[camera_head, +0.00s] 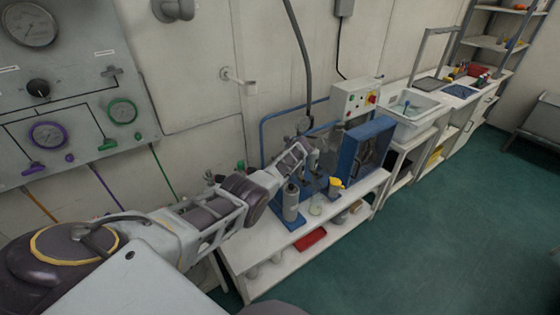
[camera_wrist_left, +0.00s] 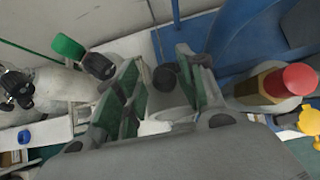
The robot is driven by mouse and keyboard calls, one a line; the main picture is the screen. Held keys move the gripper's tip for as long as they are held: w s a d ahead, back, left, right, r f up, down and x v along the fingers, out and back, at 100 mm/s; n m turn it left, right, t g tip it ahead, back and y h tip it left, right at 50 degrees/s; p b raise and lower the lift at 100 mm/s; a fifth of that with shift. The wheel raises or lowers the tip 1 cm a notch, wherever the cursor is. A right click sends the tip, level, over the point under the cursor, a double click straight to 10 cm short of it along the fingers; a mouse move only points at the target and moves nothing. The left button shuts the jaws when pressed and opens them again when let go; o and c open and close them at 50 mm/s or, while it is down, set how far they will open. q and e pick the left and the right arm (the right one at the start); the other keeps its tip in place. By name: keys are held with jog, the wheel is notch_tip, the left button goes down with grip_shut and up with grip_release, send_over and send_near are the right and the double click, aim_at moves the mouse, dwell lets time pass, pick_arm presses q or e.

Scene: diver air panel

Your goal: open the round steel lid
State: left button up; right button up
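My left gripper (camera_head: 312,158) reaches in over the white bench beside the blue-framed machine. In the left wrist view its two fingers (camera_wrist_left: 160,92) stand apart, so it is open. Between them shows a grey rounded metal piece (camera_wrist_left: 176,97) with a dark round knob (camera_wrist_left: 165,77) on top. It may be the round steel lid, but the fingers and palm hide much of it, and I cannot tell whether they touch it. In the head view my gripper covers this spot. My right gripper is in neither view.
A grey bottle (camera_head: 290,204) and a yellow-topped item (camera_head: 336,184) stand close by on the bench (camera_head: 262,243). A red-capped cylinder (camera_wrist_left: 298,79) is right of the fingers. A green-knobbed valve (camera_wrist_left: 68,46) is left. The blue machine (camera_head: 364,152) stands just beyond.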

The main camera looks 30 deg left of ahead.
pick_arm(q)
jog(key=shift+d+f, duration=0.25)
jog(key=shift+f, duration=0.25)
jog(key=shift+r, duration=0.1)
jog(key=shift+w+r, duration=0.1)
jog(key=shift+r, duration=0.05)
jog(key=shift+r, duration=0.15)
jog(key=shift+d+r, duration=0.1)
jog(key=shift+r, duration=0.05)
jog(key=v, duration=1.1)
jog(key=shift+d, duration=0.15)
dwell(0.7)
dwell(0.7)
